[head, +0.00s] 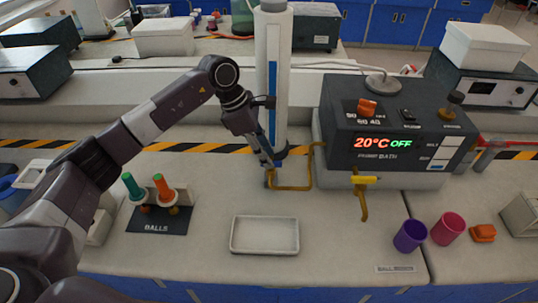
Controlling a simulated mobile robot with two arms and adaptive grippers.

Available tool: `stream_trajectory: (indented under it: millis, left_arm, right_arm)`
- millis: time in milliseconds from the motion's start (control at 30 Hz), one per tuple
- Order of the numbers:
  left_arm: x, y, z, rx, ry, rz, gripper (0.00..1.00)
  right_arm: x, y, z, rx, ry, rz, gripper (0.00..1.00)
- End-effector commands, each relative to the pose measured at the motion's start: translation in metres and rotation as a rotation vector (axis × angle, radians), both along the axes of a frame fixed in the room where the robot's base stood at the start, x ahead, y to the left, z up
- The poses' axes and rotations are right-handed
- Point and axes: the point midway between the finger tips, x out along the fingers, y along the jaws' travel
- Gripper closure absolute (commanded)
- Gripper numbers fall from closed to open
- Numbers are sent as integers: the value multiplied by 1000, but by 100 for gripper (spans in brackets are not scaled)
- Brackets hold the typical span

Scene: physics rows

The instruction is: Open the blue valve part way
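A tall white column (265,60) with a blue stripe stands at the back middle of the bench. A brass pipe (292,188) runs from near its foot toward the bath. My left gripper (269,163) points down in front of the column's foot, by the left end of this pipe. Its fingers are small and dark here, so I cannot tell whether they are open or shut, or touching anything. I cannot make out a separate blue valve handle; the gripper covers that spot. A yellow valve handle (366,180) sits on a tap below the bath. My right gripper is not in view.
The dark bath unit (345,122) reads 20°C OFF. A white tray (264,250) lies in front of the column. The balls stand (160,222) is at left. Purple (410,236) and pink (447,229) cups stand at right. The front bench between tray and cups is clear.

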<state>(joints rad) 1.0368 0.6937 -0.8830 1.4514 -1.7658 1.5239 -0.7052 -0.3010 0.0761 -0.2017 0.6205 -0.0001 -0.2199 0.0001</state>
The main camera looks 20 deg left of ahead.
Motion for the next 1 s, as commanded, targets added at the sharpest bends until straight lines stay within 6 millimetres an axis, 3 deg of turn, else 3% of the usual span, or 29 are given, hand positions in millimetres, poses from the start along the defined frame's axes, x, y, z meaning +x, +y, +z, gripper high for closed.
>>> stream_trajectory:
  millis: [200, 433, 700, 1000]
  left_arm:
    - [1, -7, -14, -1, -1, -1, 73]
    - [2, -7, -15, -1, -1, -1, 73]
    - [2, -7, -15, -2, -1, -1, 100]
    - [2, -7, -15, -2, -1, 9, 100]
  right_arm:
    - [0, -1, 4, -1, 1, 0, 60]
    - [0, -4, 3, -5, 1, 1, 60]
    - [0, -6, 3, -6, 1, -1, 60]
    - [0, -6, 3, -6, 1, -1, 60]
